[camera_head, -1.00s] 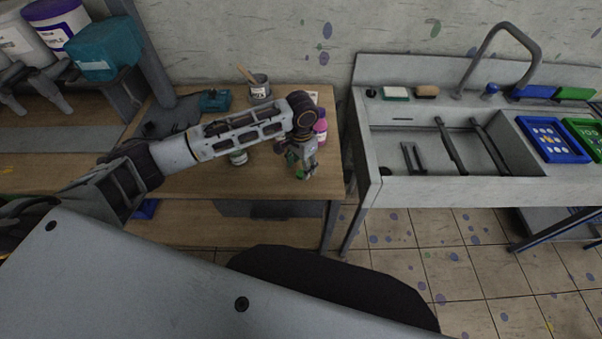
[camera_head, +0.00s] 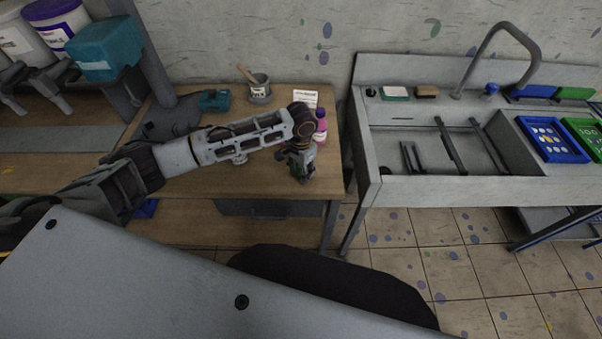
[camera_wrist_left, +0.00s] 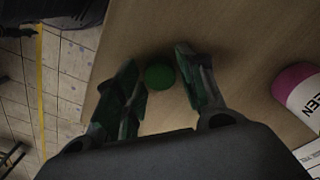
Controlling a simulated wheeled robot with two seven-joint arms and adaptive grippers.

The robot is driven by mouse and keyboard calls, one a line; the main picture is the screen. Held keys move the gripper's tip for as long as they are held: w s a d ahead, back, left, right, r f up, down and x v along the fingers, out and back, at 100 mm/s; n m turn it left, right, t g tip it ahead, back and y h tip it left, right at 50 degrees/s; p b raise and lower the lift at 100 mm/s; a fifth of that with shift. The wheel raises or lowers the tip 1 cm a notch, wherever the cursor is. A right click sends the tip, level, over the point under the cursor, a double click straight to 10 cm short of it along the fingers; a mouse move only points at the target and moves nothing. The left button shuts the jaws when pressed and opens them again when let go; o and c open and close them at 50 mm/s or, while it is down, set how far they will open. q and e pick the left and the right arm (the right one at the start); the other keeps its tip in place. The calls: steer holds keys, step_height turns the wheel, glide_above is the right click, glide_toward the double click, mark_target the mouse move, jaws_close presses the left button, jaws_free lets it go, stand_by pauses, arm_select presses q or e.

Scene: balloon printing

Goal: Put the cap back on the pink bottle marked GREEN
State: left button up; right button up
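The pink bottle (camera_head: 321,125) stands near the right end of the wooden table, partly hidden behind my left wrist. In the left wrist view the bottle (camera_wrist_left: 295,86) is at the right edge, with a white label showing the letters "EEN". A round green cap (camera_wrist_left: 160,77) shows against the table top between the fingers of my left gripper (camera_wrist_left: 157,65). The fingers are spread, one on each side of the cap; I cannot tell whether they touch it. In the head view my left gripper (camera_head: 301,168) points down near the table's front right. My right gripper is not in view.
A grey can with a brush (camera_head: 259,90), a white card (camera_head: 305,96) and a teal object (camera_head: 215,100) are at the table's back. A small can (camera_head: 240,159) is partly under my arm. The sink unit (camera_head: 372,190) stands right, across a gap.

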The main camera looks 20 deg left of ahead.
arm_select(q)
steer(key=shift+c, duration=1.3)
steer(key=shift+r, duration=0.15)
step_height(320, 180, up, 10)
steer(key=shift+b, duration=0.35)
